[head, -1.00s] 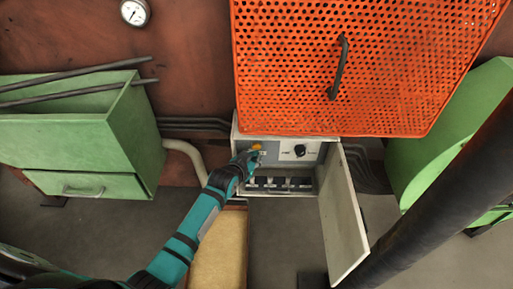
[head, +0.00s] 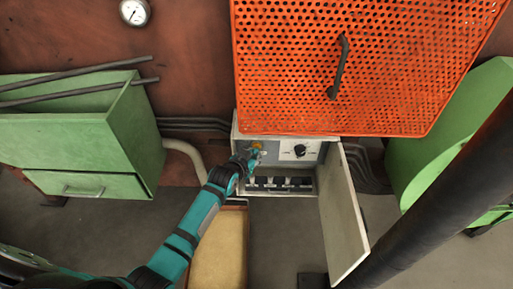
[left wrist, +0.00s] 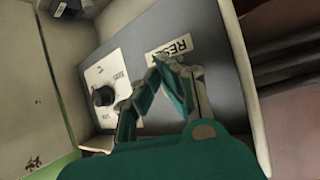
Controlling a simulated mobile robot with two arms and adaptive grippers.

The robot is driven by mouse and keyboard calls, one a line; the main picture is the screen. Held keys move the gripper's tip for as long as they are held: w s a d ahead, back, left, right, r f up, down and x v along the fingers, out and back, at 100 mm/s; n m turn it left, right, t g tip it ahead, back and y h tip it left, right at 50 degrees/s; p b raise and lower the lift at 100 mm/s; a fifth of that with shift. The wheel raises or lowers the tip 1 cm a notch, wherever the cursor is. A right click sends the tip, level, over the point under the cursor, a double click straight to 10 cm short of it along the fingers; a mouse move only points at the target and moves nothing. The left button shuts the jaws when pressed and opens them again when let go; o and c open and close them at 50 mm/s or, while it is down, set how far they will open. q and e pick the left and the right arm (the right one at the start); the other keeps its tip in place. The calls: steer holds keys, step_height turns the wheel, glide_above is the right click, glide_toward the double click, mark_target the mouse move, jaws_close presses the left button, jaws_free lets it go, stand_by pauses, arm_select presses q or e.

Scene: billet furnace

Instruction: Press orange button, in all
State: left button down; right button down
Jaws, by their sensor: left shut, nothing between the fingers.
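The orange button (head: 257,146) shows at the upper left of the panel inside an open control box (head: 235,133) in the head view. My left gripper (head: 254,156) is shut and empty, with its fingertips right at the button's lower edge. I cannot tell whether they touch it. In the left wrist view the left gripper (left wrist: 155,80) is in front of the grey panel (left wrist: 140,50), beside a partly covered label reading "RESE" (left wrist: 172,46). The button is not visible there. My right gripper is not in view.
A black rotary knob (head: 300,150) sits right of the button, with several dark switches (head: 280,183) below. The box's door (head: 343,215) hangs open to the right. An orange perforated guard (head: 290,90) is just above. Green cabinets (head: 85,140) stand left.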

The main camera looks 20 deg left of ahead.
arm_select(q)
steer(key=shift+s+r, duration=0.1)
steer(key=shift+s+d+p, duration=0.25)
steer(key=shift+s+p, duration=0.45)
steer(key=shift+p, duration=0.05)
steer(key=s+p, duration=0.1)
steer(key=s, duration=0.1)
steer(key=s+d+p, duration=0.1)
steer(key=s+p, duration=0.1)
steer(key=shift+s+d+p, duration=0.2)
steer(key=shift+s+p, duration=0.1)
steer(key=shift+s, duration=0.1)
stand_by(0.7)
